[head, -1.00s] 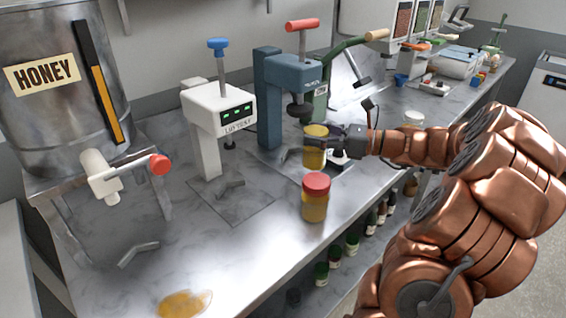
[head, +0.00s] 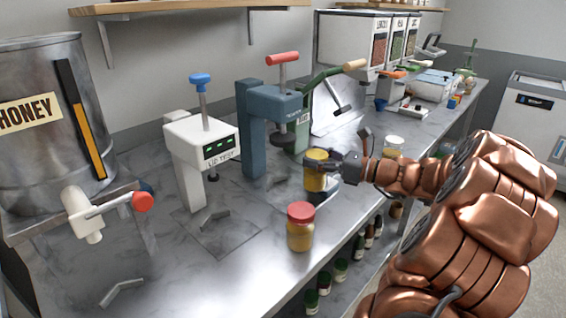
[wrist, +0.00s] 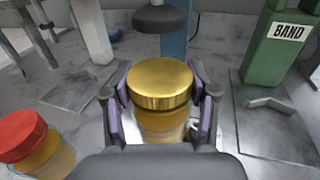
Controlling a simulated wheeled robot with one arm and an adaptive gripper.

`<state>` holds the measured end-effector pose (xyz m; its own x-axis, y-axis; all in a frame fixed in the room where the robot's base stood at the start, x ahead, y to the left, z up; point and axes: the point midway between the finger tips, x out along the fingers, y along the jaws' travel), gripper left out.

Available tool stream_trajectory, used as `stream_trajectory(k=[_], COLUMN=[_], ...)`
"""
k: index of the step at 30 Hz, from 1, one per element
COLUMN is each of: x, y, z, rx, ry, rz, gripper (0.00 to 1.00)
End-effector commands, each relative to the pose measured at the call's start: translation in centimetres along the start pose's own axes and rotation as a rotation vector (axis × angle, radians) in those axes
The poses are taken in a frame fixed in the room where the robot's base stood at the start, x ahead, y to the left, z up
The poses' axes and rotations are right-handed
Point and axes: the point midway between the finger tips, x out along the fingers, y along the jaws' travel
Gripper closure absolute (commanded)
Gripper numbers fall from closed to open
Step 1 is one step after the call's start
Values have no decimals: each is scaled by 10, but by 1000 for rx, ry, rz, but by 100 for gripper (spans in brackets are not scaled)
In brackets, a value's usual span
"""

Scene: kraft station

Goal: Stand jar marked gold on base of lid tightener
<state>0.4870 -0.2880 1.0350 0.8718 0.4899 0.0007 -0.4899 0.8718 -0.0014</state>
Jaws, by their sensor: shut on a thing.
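My gripper (head: 318,168) is shut on a jar with a gold lid and amber contents (head: 315,178). The jar is upright, and in the wrist view its gold lid (wrist: 160,84) sits between both fingers. The blue press with a red handle (head: 252,130), which looks like the lid tightener, stands left of and behind the held jar. In the wrist view its dark round head (wrist: 160,18) is beyond the jar.
A red-lidded jar (head: 301,228) stands on the counter in front. A white lid tester (head: 202,150) is left of the press; a green band machine (wrist: 272,45) is right. A honey tank (head: 45,130) stands far left. A pale-lidded jar (head: 393,146) is behind my arm.

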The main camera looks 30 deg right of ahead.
Motion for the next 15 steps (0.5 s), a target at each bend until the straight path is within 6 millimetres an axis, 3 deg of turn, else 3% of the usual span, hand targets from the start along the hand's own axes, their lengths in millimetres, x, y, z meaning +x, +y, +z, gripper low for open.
stream_trajectory(k=[9, 15], x=[65, 82], y=[1, 0], z=[0, 0], rx=[1, 2], ry=[1, -1], rz=[3, -1], gripper=[95, 95])
